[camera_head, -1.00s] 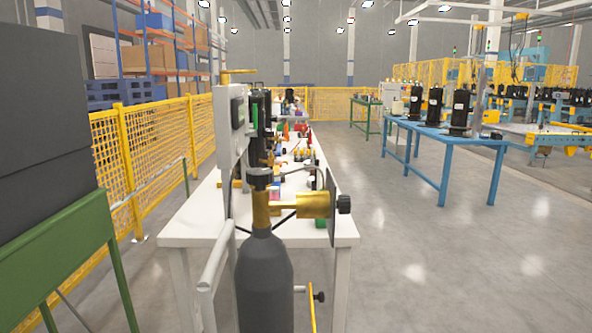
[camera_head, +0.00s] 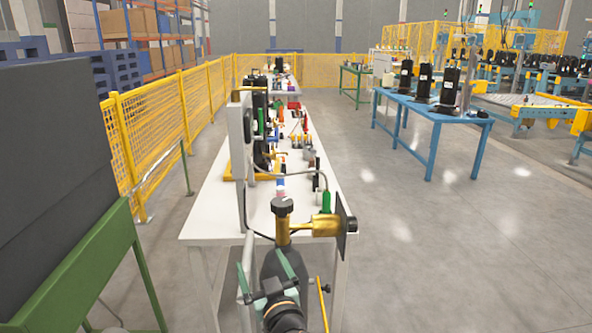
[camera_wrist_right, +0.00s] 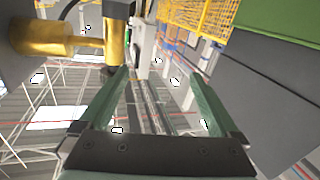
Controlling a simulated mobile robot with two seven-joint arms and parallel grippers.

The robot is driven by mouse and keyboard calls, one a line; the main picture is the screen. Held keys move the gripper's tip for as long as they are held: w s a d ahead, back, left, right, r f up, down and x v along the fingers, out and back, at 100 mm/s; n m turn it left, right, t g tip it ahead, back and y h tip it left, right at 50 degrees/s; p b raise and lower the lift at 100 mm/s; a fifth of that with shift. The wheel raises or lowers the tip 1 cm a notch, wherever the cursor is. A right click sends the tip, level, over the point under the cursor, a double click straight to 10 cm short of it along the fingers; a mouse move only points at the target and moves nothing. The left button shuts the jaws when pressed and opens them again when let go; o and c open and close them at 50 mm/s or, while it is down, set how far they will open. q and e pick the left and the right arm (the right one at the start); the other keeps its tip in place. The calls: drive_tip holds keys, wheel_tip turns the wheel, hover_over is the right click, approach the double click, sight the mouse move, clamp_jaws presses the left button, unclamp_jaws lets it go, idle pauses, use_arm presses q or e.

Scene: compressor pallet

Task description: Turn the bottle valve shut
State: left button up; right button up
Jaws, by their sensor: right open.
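The dark grey gas bottle (camera_head: 271,262) stands upright at the near end of the white table. Its brass valve (camera_head: 283,231) carries a black round knob (camera_head: 282,206) on top and a brass side fitting (camera_head: 320,227). My right gripper (camera_head: 260,258), with green fingers, is open and empty in front of the bottle, below the knob in the picture, and hides part of the bottle. In the upside-down right wrist view, the brass valve (camera_wrist_right: 116,42) is left of the gap between the open fingers (camera_wrist_right: 161,73). My left gripper is not in view.
A black plate (camera_head: 346,226) sits at the end of the side fitting. A white upright panel (camera_head: 241,150) stands left of the valve on the white table (camera_head: 212,215). A green stand (camera_head: 95,265) with dark grey blocks is at left.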

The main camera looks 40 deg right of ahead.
sight(282, 198)
drive_tip(key=w+d+r+m+g+h+p, duration=0.2)
drive_tip(key=d+r+m+h+p, duration=0.1)
drive_tip(key=d+r+m+h, duration=0.3)
drive_tip(key=shift+n+y, duration=0.4)
drive_tip(key=shift+n, duration=0.2)
drive_tip(key=x, duration=0.3)
drive_tip(key=p+x, duration=0.1)
drive_tip(key=x, duration=0.2)
drive_tip(key=p+x, duration=0.1)
drive_tip(key=x, duration=0.3)
drive_tip(key=shift+s+d+r, duration=0.1)
drive_tip(key=shift+d+r, duration=0.2)
drive_tip(key=shift+d, duration=0.05)
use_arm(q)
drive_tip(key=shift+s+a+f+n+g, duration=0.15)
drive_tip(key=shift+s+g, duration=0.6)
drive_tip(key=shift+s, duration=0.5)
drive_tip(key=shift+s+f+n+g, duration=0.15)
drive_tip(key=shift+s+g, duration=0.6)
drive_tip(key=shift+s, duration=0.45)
use_arm(e)
drive_tip(key=shift+x, duration=1)
drive_tip(key=shift+f, duration=0.1)
